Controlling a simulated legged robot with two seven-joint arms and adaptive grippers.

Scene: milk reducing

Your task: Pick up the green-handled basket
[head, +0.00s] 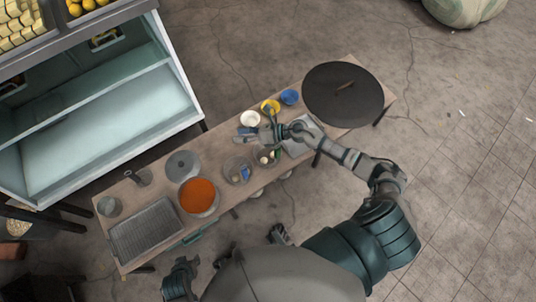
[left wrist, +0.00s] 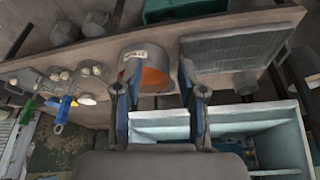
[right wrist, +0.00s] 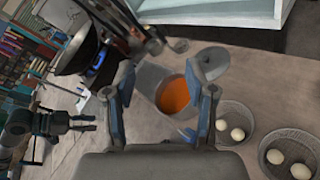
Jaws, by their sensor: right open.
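A round wire basket (head: 266,156) with a small green part at its right edge sits on the long wooden table in the head view, pale round items inside. A similar basket (head: 237,170) with a blue part stands to its left. My right gripper (head: 262,132) is over the table just above the green-marked basket in the picture, open and empty. In the right wrist view two wire baskets (right wrist: 237,123) (right wrist: 291,155) with white eggs lie right of the open fingers (right wrist: 158,75). The left wrist view shows my left gripper (left wrist: 160,88) open and empty; a green handle (left wrist: 28,106) shows at far left.
An orange-filled pot (head: 198,196), a grill tray (head: 147,232) and a grey lid (head: 183,166) stand on the table's left. A white bowl (head: 250,118), yellow bowl (head: 270,106), blue bowl (head: 289,97) and large black pan (head: 343,94) are rightward. A cabinet (head: 105,118) stands behind.

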